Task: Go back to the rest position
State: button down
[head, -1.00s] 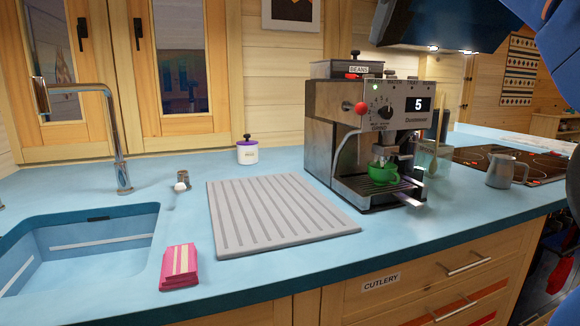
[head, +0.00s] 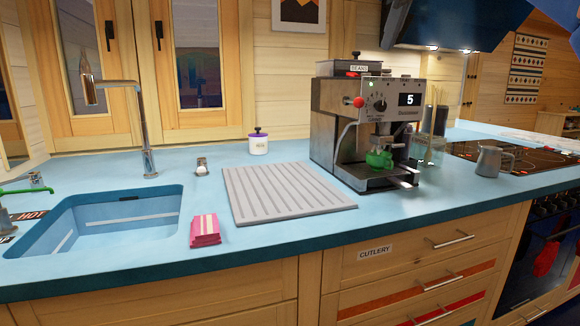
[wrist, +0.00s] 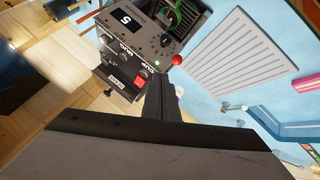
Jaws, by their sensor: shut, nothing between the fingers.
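My gripper (wrist: 158,85) is shut and empty in the wrist view, its dark fingers together at the middle of the picture. It appears up in the air, with the coffee machine (wrist: 130,50) beyond it at the upper left. The gripper is out of the head view. There the coffee machine (head: 330,105) stands on the blue counter (head: 290,235), with a green cup (head: 379,160) under its spout. The green cup shows partly at the top of the wrist view (wrist: 174,14).
A grey ribbed mat (head: 280,193) lies left of the machine. Further left are a pink packet (head: 205,231) and the sink (head: 110,225) with its tall tap (head: 146,130). A metal jug (head: 489,161) stands by the hob (head: 530,157). The counter's front strip is clear.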

jog(key=s+d+f+m+g, duration=0.1)
jog(key=s+d+f+m, duration=0.1)
jog(key=s+f, duration=0.8)
jog(key=s+d+f+m+g, duration=0.1)
jog(key=s+f, duration=1)
jog(key=f, duration=1.7)
jog(key=s+d+f+m+g, duration=0.2)
jog(key=s+f+m, duration=0.3)
jog(key=s+f, duration=0.5)
notch_tip(320, 180, down, 9)
jog(key=shift+s+d+r+m, duration=0.15)
jog(key=shift+d+m, duration=0.15)
jog(key=shift+d, duration=0.45)
